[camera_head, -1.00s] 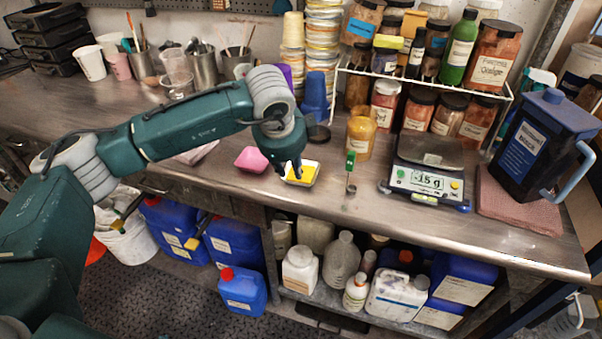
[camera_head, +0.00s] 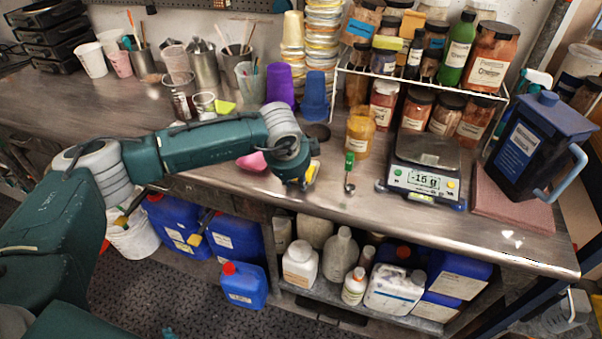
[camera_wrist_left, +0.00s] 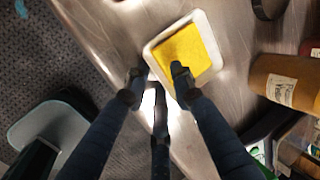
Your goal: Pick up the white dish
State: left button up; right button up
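The white dish (camera_wrist_left: 153,53) is a small squarish tray with something flat and yellow (camera_wrist_left: 190,45) in it. It lies on the metal bench near the front edge. In the head view my left gripper hides most of it, and only a bit of yellow (camera_head: 313,170) shows. My left gripper (camera_wrist_left: 158,80) is at the dish's near edge with its fingers apart. One finger is over the yellow part and another is just outside the rim. I cannot tell whether either touches. My right gripper is not in view.
A pink dish (camera_head: 252,161) lies just left of my gripper, partly covered by my arm. A green-handled spoon (camera_head: 349,170) lies to the right, then a scale (camera_head: 427,175) and a yellow-orange jar (camera_head: 360,134). Purple (camera_head: 280,86) and blue cups (camera_head: 315,95) stand behind.

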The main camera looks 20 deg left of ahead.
pick_arm(q)
jog(key=shift+f+b, duration=0.15)
jog(key=shift+b, duration=0.2)
grip_shut()
dwell(0.3)
